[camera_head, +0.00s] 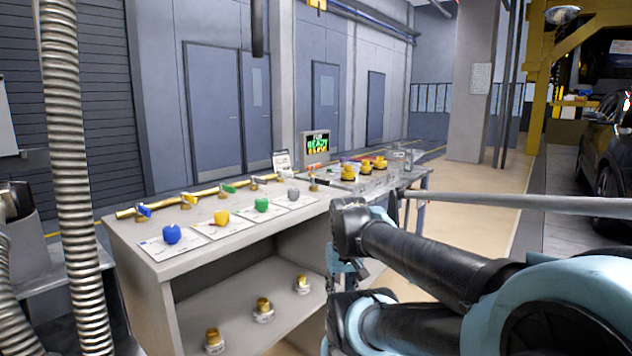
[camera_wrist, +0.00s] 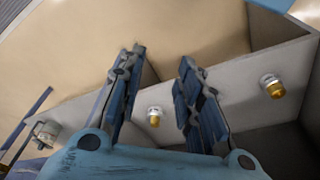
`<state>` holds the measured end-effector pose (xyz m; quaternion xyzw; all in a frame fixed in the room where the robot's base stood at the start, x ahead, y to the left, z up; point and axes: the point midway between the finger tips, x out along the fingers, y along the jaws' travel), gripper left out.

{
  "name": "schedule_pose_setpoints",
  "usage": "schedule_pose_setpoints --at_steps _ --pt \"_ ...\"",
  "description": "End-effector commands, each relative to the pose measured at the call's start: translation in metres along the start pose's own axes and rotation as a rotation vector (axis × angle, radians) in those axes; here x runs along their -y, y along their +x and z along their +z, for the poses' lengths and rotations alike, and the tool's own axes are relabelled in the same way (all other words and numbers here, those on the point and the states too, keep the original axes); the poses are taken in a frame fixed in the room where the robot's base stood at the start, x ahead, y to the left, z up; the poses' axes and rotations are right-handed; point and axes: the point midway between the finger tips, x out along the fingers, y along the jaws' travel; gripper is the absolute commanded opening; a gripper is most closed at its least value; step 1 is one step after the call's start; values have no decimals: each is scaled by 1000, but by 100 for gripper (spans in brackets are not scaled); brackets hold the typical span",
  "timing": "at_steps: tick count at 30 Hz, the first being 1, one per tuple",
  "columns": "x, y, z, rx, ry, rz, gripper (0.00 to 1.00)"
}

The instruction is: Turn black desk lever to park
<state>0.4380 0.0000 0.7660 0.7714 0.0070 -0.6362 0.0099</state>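I cannot make out a clearly black lever. In the head view a brass pipe (camera_head: 190,199) runs along the back of the desk (camera_head: 130,245), with small coloured levers on it, among them a blue one (camera_head: 144,210) and a green one (camera_head: 228,188). A small brass fitting (camera_head: 313,185) stands near its right end, too small to tell its handle. My gripper (camera_wrist: 162,56) is open and empty in the wrist view, its two fingers well apart. In the head view it is partly hidden by my arm, in front of the desk's right part.
Blue (camera_head: 172,234), yellow (camera_head: 221,217), green (camera_head: 261,205) and grey (camera_head: 293,194) caps stand on cards on the desk. Brass fittings (camera_head: 264,309) stand on the lower shelf. A screen (camera_head: 317,146) reads READY. Ribbed hoses (camera_head: 75,180) hang at left.

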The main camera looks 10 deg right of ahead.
Motion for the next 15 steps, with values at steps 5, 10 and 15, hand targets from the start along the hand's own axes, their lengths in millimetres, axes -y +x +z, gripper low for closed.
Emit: schedule_pose_setpoints --at_steps 5,10,15 --pt "-1 -29 -22 10 -37 0 31" --pt "-2 -78 -70 30 -109 -2 31" --pt "-4 -124 -121 50 -183 -6 31"
